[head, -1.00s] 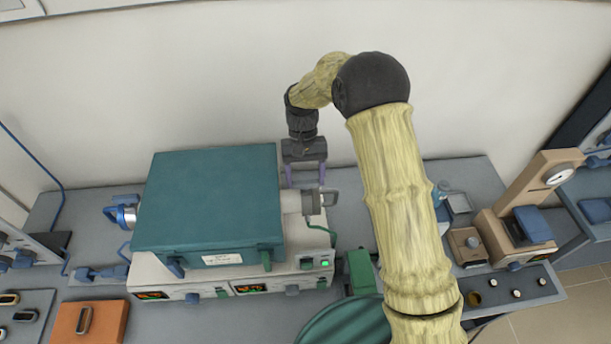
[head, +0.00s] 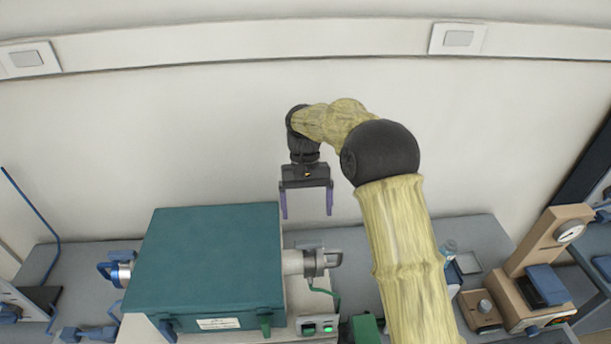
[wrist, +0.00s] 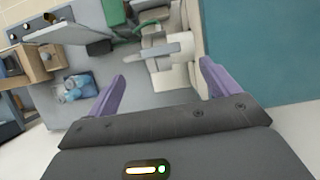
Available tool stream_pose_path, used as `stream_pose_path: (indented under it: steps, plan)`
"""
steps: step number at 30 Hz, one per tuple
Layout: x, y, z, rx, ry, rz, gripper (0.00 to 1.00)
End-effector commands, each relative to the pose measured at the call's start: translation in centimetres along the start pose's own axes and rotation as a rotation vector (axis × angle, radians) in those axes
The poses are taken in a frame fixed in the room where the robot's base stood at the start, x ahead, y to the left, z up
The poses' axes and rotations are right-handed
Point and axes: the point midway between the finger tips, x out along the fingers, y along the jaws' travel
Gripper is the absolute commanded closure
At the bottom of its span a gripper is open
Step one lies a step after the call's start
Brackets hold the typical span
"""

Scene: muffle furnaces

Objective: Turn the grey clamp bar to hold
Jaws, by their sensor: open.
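The grey clamp bar (head: 332,260) sits at the right end of the pale tube that comes out of the teal furnace (head: 215,262). In the wrist view the grey clamp bar (wrist: 160,48) lies ahead of and between the purple fingers, beside the pale tube end. My gripper (head: 306,214) is open and empty. It hangs above and behind the clamp, apart from it, with its fingers pointing down. In the wrist view my gripper (wrist: 162,82) shows both fingers spread wide.
A blue-handled clamp (head: 117,268) is on the furnace's left end. A tan instrument with a dial (head: 545,260) stands at the right. A green block (head: 365,328) is in front of the clamp.

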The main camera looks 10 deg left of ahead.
Motion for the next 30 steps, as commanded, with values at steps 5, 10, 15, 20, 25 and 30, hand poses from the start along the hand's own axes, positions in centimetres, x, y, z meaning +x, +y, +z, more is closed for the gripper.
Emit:
stream_pose_path:
  steps: [5,10,15,20,25,30]
  plan:
    - [-2.9,0.0,-0.1,0.000,0.005,-0.001,0.13]
    - [-5.2,0.0,-0.1,0.000,0.003,-0.001,0.13]
    - [-7.4,0.0,-0.1,0.000,0.002,0.000,0.13]
    - [-8.7,0.0,-0.1,0.000,0.001,0.000,0.13]
    - [-9.1,0.0,0.0,0.000,0.000,0.000,0.13]
    - [-9.1,0.0,0.0,0.000,0.000,0.000,0.13]
